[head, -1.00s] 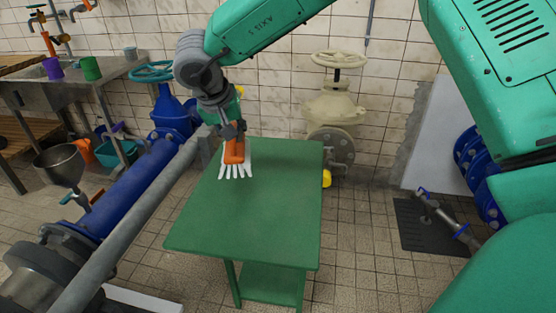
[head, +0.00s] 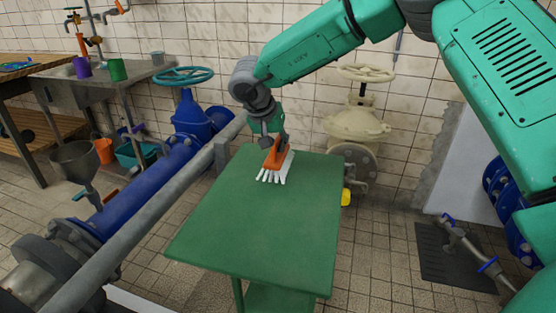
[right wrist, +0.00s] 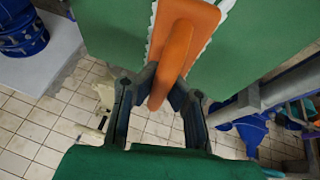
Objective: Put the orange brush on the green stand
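The orange brush (head: 276,155) with white bristles is at the back edge of the green stand (head: 250,225), over its top. Its bristles point towards the front of the stand; I cannot tell whether they touch the surface. My right gripper (head: 272,138) reaches in from behind the stand and is shut on the brush handle. In the right wrist view, the two dark fingers (right wrist: 163,90) close around the end of the orange handle (right wrist: 175,50), with the green stand top (right wrist: 255,45) beyond. My left gripper is not in view.
A blue pipe (head: 145,185) and a grey pipe (head: 150,215) run along the left of the stand. A cream valve (head: 357,125) stands behind it, with a yellow object (head: 346,197) at its right side. Most of the stand top is clear.

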